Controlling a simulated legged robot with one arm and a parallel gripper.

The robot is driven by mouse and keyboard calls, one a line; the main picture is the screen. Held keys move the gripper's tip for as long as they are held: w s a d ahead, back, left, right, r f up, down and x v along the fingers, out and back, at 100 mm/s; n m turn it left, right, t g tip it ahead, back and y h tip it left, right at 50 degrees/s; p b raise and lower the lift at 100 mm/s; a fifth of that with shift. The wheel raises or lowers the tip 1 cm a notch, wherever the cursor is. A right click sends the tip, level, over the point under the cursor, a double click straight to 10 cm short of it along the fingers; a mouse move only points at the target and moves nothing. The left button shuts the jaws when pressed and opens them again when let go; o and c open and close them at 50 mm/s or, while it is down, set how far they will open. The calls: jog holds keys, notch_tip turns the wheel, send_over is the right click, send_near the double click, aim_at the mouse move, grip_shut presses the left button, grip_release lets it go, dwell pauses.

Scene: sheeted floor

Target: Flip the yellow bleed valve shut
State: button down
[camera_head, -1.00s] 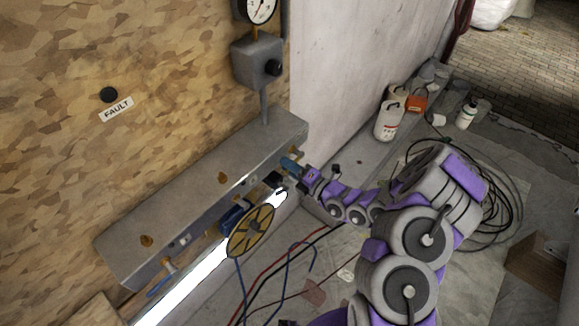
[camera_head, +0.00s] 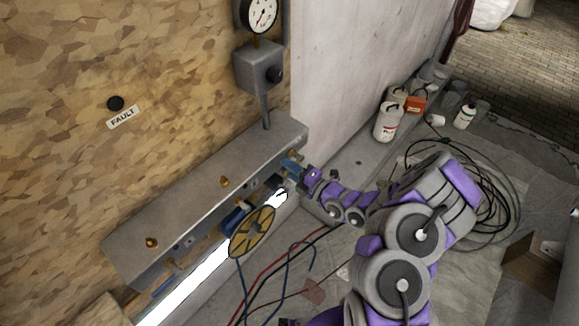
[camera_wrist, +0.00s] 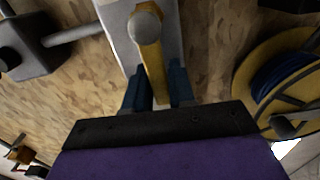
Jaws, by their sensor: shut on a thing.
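The yellow bleed valve handle (camera_wrist: 151,62) shows in the wrist view as a narrow lever with a round grey knob at its upper end, against a pale metal plate. The two blue fingers of my gripper (camera_wrist: 159,86) stand on either side of the lever, shut on it. In the head view my gripper (camera_head: 291,166) is at the right end of the long grey housing (camera_head: 215,205) on the wall. The valve itself is mostly hidden there, and its exact angle is hard to tell.
A yellow-rimmed wheel (camera_head: 252,232) sits left of my gripper, and also shows in the wrist view (camera_wrist: 262,80). A pressure gauge (camera_head: 262,14) and grey box (camera_head: 258,66) are above. Cables (camera_head: 285,275) lie below. White bottles (camera_head: 388,122) stand behind on the floor.

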jog(key=shift+s+f, duration=0.1)
jog(key=shift+f, duration=0.05)
jog(key=c, duration=1)
grip_release()
jog(key=shift+c, duration=0.2)
jog(key=p+v, duration=0.3)
jog(key=v, duration=1.4)
jog(key=shift+d+p, duration=0.25)
jog(key=shift+p, duration=0.05)
